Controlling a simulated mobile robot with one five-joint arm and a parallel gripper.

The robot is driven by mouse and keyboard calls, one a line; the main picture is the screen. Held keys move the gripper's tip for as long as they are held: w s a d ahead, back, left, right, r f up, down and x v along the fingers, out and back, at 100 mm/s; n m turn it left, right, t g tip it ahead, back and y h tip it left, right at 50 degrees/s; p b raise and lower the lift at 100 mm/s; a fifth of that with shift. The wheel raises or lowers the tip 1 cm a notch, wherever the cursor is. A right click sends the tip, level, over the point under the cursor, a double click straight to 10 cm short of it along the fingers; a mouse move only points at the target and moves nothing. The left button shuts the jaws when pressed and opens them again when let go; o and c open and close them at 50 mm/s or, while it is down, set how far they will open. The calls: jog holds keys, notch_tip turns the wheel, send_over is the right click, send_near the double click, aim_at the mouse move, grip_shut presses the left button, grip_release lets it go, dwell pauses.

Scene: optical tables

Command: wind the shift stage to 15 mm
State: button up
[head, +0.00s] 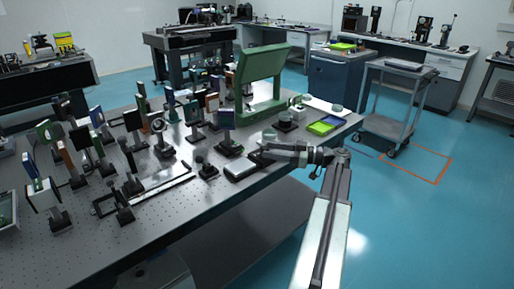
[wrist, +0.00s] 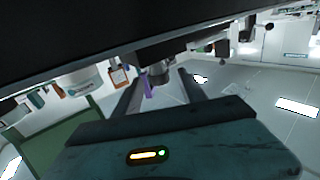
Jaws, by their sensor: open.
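In the head view my arm reaches over the near right edge of the optical table, and my gripper (head: 262,151) is low over it, just above a dark, flat block (head: 243,170). I cannot tell whether this block is the shift stage; no millimetre scale or reading is legible. In the wrist view, which looks upside down, the fingers of my gripper (wrist: 162,88) are apart. A dark round part (wrist: 160,73) and a thin purple piece (wrist: 148,89) show between or beyond them. I cannot tell whether the fingers touch anything.
Several mounted optics crowd the optical table (head: 85,258) left of my gripper, with a long dark rail (head: 145,195) among them. A large green frame (head: 262,85) stands behind.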

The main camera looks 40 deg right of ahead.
aim_at(262, 147)
jog(key=x, duration=0.5)
jog(key=shift+w+a, duration=0.15)
jog(key=shift+w, duration=0.25)
grip_shut()
jog(key=shift+s, duration=0.1)
jog(key=shift+h, duration=0.3)
jog(key=shift+m+t+h, duration=0.4)
jog(key=shift+m, duration=0.1)
jog(key=m+t+h, duration=0.1)
jog(key=m+h, duration=0.1)
jog(key=h, duration=0.1)
jog(key=shift+w+d+m+t+h, duration=0.1)
jog(key=shift+d+m+h, duration=0.15)
jog(key=shift+m+h, duration=0.45)
jog(key=shift+w+d+m+t+h, duration=0.1)
jog(key=shift+d+m+h, duration=0.2)
jog(key=shift+h, duration=0.65)
jog(key=shift+w+d+m+t+h, duration=0.1)
jog(key=shift+d+m+h, duration=0.05)
jog(key=shift+m+h, duration=0.6)
